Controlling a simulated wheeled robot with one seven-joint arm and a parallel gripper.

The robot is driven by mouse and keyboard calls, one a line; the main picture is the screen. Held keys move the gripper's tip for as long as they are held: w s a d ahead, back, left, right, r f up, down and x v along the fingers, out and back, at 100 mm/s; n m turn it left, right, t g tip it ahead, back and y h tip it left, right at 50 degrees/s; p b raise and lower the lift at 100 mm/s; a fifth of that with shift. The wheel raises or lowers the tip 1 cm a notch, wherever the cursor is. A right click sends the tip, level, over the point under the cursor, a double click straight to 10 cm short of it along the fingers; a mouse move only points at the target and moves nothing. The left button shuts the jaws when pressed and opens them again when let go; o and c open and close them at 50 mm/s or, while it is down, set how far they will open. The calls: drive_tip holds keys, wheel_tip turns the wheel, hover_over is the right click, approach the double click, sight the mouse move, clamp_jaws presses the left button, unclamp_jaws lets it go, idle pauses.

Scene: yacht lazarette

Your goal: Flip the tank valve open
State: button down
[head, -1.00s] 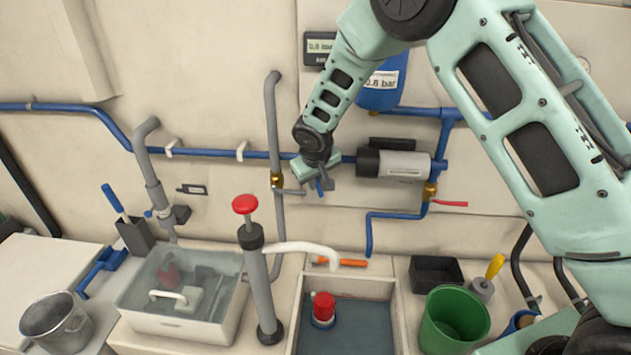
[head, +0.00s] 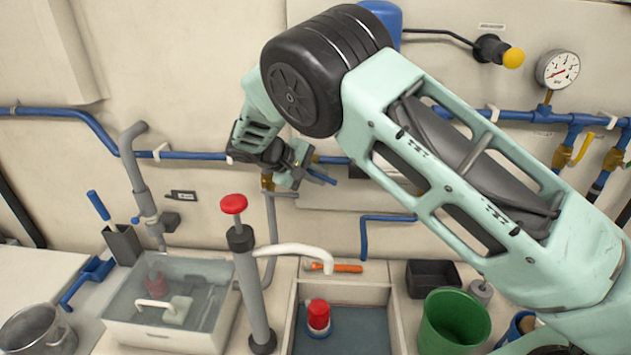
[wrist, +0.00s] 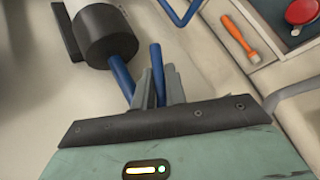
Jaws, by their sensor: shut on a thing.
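A blue lever handle (wrist: 156,70) stands between the two grey fingers of my gripper (wrist: 158,85) in the wrist view, and the fingers are shut on it. In the head view my gripper (head: 308,172) is at the wall pipe, with the blue lever (head: 322,177) sticking out to the lower right. A brass valve fitting (head: 267,182) shows just left of and below my gripper. The lever's root and its joint with the valve are hidden by my gripper and wrist.
A dark-ended pump cylinder (wrist: 105,35) sits close by the fingers. A blue pipe (head: 200,155) runs along the wall. Below are a hand pump with a red knob (head: 233,204), a water basin (head: 165,338), an orange tool (head: 335,267) and a green bucket (head: 455,322).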

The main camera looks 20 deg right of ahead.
drive_tip(key=h+b, duration=0.1)
drive_tip(key=h, duration=0.1)
drive_tip(key=r+n+h, duration=0.1)
drive_tip(key=h, duration=0.1)
drive_tip(key=shift+r+g+b, duration=0.1)
drive_tip(key=shift+g+b, duration=0.25)
drive_tip(key=shift+g, duration=0.05)
drive_tip(key=shift+s+d+r+n+h, duration=0.1)
drive_tip(key=shift+n+h, duration=0.2)
drive_tip(key=shift+h, duration=0.1)
drive_tip(key=c, duration=1.7)
unclamp_jaws()
drive_tip(key=shift+c, duration=0.2)
drive_tip(key=shift+r, duration=0.1)
